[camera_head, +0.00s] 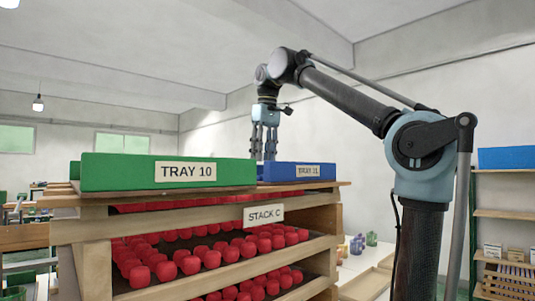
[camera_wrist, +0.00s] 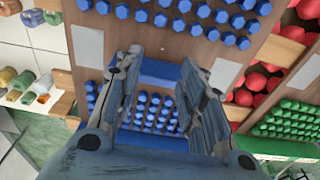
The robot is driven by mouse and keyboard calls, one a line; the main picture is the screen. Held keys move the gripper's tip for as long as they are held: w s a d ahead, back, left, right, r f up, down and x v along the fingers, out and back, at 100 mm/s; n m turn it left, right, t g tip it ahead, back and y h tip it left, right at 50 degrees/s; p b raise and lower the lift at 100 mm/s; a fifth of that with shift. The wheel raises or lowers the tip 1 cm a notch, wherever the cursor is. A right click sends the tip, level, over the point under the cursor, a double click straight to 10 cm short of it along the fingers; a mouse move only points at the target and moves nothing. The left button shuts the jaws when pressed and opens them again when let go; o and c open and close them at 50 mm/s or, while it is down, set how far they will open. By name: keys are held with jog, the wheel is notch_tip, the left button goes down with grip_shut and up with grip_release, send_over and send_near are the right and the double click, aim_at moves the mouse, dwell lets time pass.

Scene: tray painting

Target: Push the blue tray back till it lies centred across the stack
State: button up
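The blue tray (camera_head: 278,172), labelled TRAY 11, lies on top of the wooden stack (camera_head: 95,230) in the head view, right of the green tray. My gripper (camera_head: 263,157) points down over its left part, and the lower fingertips meet or pass behind the tray's rim there; contact cannot be told. In the wrist view my gripper (camera_wrist: 160,62) has its two fingers spread apart with nothing held between them. A blue wall (camera_wrist: 160,72) crosses between the fingers, with rows of blue pieces on both sides. The tray's far side is hidden in the head view.
The green tray (camera_head: 120,172), labelled TRAY 10, lies on the stack's left, close to the blue tray. Red pieces (camera_head: 190,264) fill the levels below. A shelf (camera_head: 505,213) stands far right. The space above the stack is clear apart from my arm.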

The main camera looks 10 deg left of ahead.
aim_at(262, 169)
jog(key=shift+f, duration=2.7)
jog(key=shift+w+a, duration=0.3)
jog(key=shift+a, duration=0.05)
jog(key=shift+s+d, duration=0.1)
jog(key=shift+s+d, duration=0.4)
jog(key=shift+d, duration=0.05)
jog(key=shift+r, duration=0.15)
notch_tip(262, 169, up, 9)
